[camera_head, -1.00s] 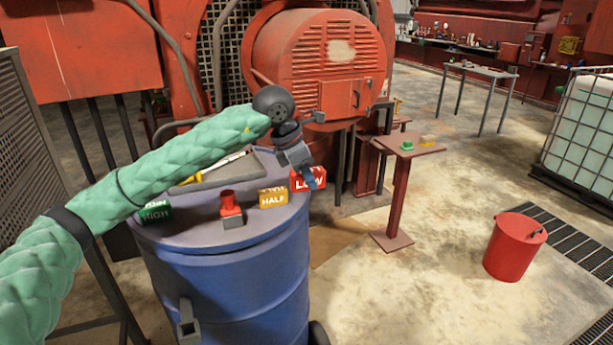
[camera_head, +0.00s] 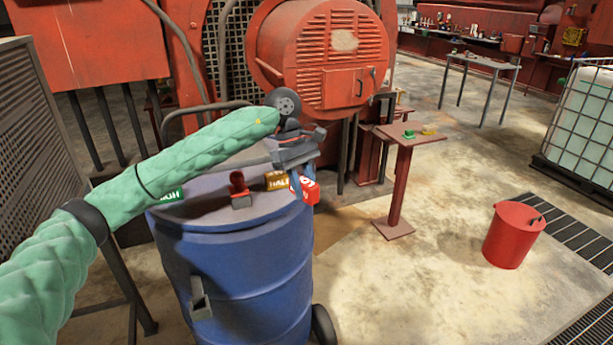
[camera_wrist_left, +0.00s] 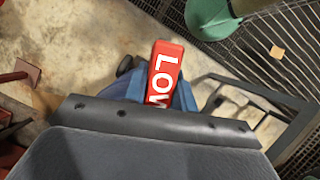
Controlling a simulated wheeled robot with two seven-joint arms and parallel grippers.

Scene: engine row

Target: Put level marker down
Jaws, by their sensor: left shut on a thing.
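My left gripper (camera_head: 300,184) has blue fingers and is shut on the red LOW marker (camera_head: 310,192). It holds the marker tilted at the right rim of the blue drum (camera_head: 240,270); I cannot tell whether it touches the drum top. In the left wrist view the LOW marker (camera_wrist_left: 164,78) sits between the fingers (camera_wrist_left: 136,90), lettering facing the camera. The yellow HALF marker (camera_head: 277,181) and green HIGH marker (camera_head: 172,194) stand on the drum top, HIGH partly hidden by my arm. My right gripper is not in view.
A red-and-grey piece (camera_head: 240,190) stands on the drum between HIGH and HALF. A red pedestal table (camera_head: 402,180) holds a green piece (camera_head: 409,134) and a yellow one. A red bucket (camera_head: 514,238) stands on the floor at right. Red machinery (camera_head: 320,60) rises behind the drum.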

